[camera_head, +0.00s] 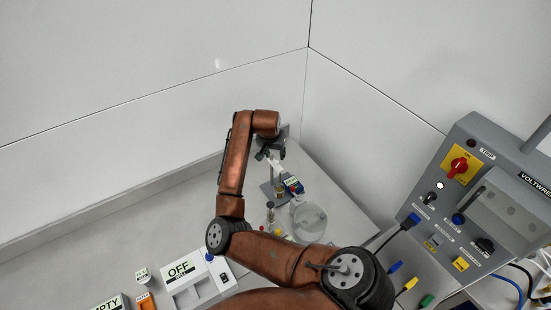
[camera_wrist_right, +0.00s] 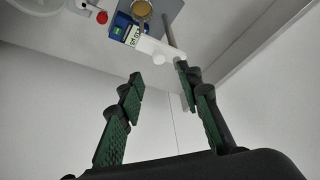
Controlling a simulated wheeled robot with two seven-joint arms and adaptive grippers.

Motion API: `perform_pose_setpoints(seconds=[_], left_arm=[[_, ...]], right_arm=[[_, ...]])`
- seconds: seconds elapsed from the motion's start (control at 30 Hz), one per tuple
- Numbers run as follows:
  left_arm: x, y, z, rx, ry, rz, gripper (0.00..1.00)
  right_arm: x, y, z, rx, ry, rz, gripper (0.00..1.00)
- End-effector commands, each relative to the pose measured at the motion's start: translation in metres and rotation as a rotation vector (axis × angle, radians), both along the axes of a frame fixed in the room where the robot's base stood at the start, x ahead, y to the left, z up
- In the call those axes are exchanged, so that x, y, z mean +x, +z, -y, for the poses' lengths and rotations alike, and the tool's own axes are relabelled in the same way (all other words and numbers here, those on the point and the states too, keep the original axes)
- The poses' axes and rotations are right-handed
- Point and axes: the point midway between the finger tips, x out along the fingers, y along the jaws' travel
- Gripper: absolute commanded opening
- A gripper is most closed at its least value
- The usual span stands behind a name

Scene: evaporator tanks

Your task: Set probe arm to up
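The probe arm appears to be the short white bar (camera_wrist_right: 165,48) on a thin upright post (camera_wrist_right: 169,30) in the right wrist view. In the head view the white part (camera_head: 274,170) shows just below my right gripper (camera_head: 268,152). In the wrist view my right gripper (camera_wrist_right: 158,76) is open, its green-padded fingers apart. The bar lies just beyond the fingertips, with the post near the right finger; I cannot tell whether they touch. A blue block with a small label (camera_wrist_right: 130,32) sits beside the bar; its text is too small to read. My left gripper is not in view.
A clear round vessel (camera_head: 309,222) stands right of the stand, with small bottles (camera_head: 270,212) beside it. A grey control panel (camera_head: 480,200) with knobs and cables fills the right. White walls close the back corner.

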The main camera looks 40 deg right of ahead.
Motion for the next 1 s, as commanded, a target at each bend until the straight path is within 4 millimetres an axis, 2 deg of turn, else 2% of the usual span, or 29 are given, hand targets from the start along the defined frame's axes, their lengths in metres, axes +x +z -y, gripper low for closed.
perform_pose_setpoints(seconds=[0.03, 0.2, 0.33, 1.0], left_arm=[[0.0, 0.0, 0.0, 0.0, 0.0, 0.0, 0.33], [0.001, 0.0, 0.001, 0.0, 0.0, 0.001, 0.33], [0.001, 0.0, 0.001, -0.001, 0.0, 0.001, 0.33], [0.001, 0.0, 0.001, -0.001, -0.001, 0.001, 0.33]], right_arm=[[-0.001, 0.011, -0.003, -0.001, 0.001, 0.003, 0.33], [-0.008, 0.037, -0.012, -0.001, 0.0, 0.002, 0.33], [-0.011, 0.048, -0.016, 0.0, 0.0, 0.0, 0.33], [-0.012, 0.052, -0.018, 0.0, 0.0, 0.0, 0.33]])
